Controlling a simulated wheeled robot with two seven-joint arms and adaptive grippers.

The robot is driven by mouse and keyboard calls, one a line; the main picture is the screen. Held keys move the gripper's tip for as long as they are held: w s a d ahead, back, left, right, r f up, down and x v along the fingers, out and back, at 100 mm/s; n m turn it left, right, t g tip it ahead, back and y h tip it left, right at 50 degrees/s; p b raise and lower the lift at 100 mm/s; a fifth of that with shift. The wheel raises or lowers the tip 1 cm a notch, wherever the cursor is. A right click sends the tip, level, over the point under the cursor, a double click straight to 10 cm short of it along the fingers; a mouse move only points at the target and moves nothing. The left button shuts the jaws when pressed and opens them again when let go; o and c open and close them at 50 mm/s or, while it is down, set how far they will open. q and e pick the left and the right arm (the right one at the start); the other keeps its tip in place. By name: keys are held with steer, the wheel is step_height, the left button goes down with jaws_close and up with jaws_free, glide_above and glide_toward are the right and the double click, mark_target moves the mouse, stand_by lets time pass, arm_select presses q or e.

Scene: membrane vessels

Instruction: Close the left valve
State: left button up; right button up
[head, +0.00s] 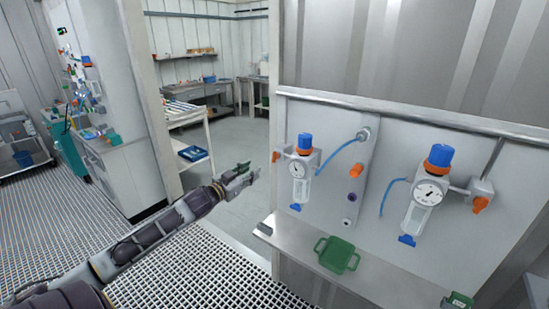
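The left vessel unit (301,172) hangs on the grey panel, with a blue knob on top, a round gauge and a blue bottom piece. A small orange valve handle (277,156) sticks out at its left side. My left gripper (254,176) is in front of the doorway, left of and a little below that handle, apart from it, with nothing visible in it. Its finger gap is too small to judge. A green and dark tip at the bottom right edge looks like part of my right gripper (458,300); the rest is out of view.
A similar right unit (430,190) has an orange handle (480,204) at its right. Another orange knob (356,170) sits between the units. A green two-handled tray (338,254) lies on the metal shelf (375,282). The doorway behind my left gripper is clear.

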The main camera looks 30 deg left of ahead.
arm_select(q)
steer(key=shift+n, duration=0.4)
steer(key=shift+w, duration=0.2)
